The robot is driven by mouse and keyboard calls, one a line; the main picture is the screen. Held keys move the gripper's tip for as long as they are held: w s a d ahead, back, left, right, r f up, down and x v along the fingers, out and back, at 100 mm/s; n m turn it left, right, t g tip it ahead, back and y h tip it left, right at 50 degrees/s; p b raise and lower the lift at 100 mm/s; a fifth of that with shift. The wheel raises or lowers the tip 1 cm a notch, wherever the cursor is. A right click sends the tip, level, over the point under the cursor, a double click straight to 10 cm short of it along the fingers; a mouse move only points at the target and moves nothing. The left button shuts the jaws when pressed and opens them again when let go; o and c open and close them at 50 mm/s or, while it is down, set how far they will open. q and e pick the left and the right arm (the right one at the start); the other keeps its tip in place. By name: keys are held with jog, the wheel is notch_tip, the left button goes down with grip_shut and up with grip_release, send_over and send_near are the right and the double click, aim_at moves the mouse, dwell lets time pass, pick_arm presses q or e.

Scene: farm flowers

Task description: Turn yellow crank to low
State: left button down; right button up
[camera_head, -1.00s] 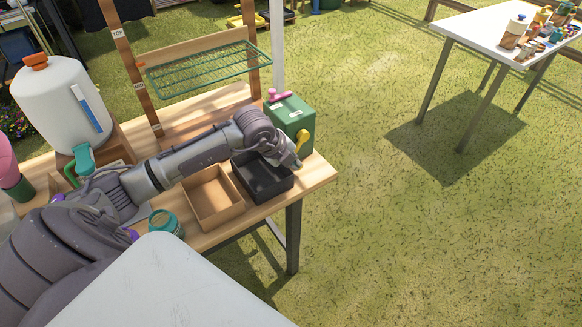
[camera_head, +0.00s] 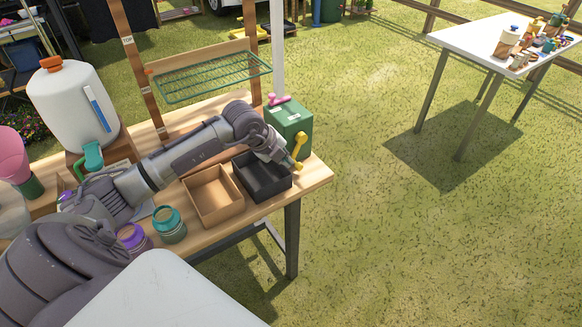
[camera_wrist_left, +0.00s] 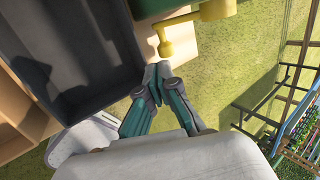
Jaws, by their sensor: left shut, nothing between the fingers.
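The yellow crank (camera_head: 299,141) is on the right side of the green box (camera_head: 287,121) at the table's right end. In the head view its arm hangs downward, slightly left. In the left wrist view the crank (camera_wrist_left: 177,46) shows at the top, with its knob near my fingertips. My left gripper (camera_head: 288,163) is low beside the crank, partly in front of its lower end. The left wrist view shows its fingers (camera_wrist_left: 157,80) shut and empty, with the tips just below the knob. I cannot tell whether they touch it. My right gripper is not in view.
A black tray (camera_head: 262,186) and a brown tray (camera_head: 213,211) lie beneath my left arm. A pink lever (camera_head: 277,100) sits on the box. A teal jar (camera_head: 169,227) and a white tank (camera_head: 68,105) stand left.

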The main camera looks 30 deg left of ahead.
pick_arm(q)
jog(key=b+v, duration=0.1)
jog(key=v, duration=0.8)
jog(key=shift+s+a+b, duration=0.3)
jog(key=shift+s+b, duration=0.1)
jog(key=shift+s, duration=0.05)
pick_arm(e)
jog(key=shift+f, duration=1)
